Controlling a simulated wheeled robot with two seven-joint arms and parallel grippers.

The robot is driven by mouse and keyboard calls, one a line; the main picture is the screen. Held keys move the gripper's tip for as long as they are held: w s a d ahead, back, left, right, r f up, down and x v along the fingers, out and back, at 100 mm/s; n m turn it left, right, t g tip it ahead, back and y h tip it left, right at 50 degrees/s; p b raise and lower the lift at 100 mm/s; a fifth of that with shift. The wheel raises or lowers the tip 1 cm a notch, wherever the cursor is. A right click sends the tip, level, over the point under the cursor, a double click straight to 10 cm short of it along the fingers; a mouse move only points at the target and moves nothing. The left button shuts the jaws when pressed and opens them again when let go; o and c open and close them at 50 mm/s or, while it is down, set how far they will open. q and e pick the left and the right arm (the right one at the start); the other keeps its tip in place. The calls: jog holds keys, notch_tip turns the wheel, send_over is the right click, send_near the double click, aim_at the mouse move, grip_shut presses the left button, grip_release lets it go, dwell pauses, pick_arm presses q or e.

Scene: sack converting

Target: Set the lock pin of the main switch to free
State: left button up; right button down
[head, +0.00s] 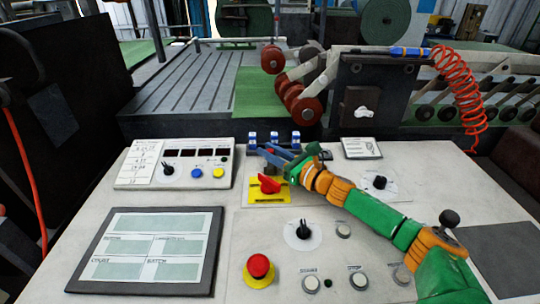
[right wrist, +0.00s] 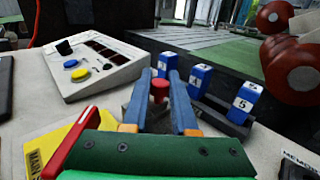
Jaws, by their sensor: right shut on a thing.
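The main switch is a red rotary handle (head: 268,184) on a yellow plate (head: 270,199) in the middle of the console. In the right wrist view the plate (right wrist: 42,152), with part of its lettering, and the red handle (right wrist: 68,145) show at lower left. The lock pin (right wrist: 159,88) has a red head and stands between my blue fingers. My right gripper (head: 268,150) is shut on it, just behind the main switch; it also shows in the right wrist view (right wrist: 160,80). The pin's lower part is hidden by the gripper. My left gripper is not in view.
Several blue-and-white numbered blocks (head: 273,138) stand in a dark holder close behind the gripper. A box with displays and buttons (head: 175,164) is to the left. A selector knob (head: 303,231) and a red emergency button (head: 259,267) are in front. A joystick (head: 449,220) is at right.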

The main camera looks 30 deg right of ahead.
jog(key=c, duration=0.8)
grip_release()
jog(key=shift+d+r, duration=0.1)
jog(key=shift+o, duration=0.6)
jog(key=shift+w, duration=0.2)
jog(key=shift+s, duration=0.1)
jog(key=shift+s+d+f, duration=0.15)
jog(key=shift+s+f, duration=0.1)
jog(key=b+v, duration=0.2)
jog(key=v, duration=0.3)
jog(key=shift+s+d, duration=0.1)
jog(key=shift+s, duration=0.1)
jog(key=shift+s+d+r+b, duration=0.15)
jog(key=shift+s+b, duration=0.25)
jog(key=shift+s, duration=0.1)
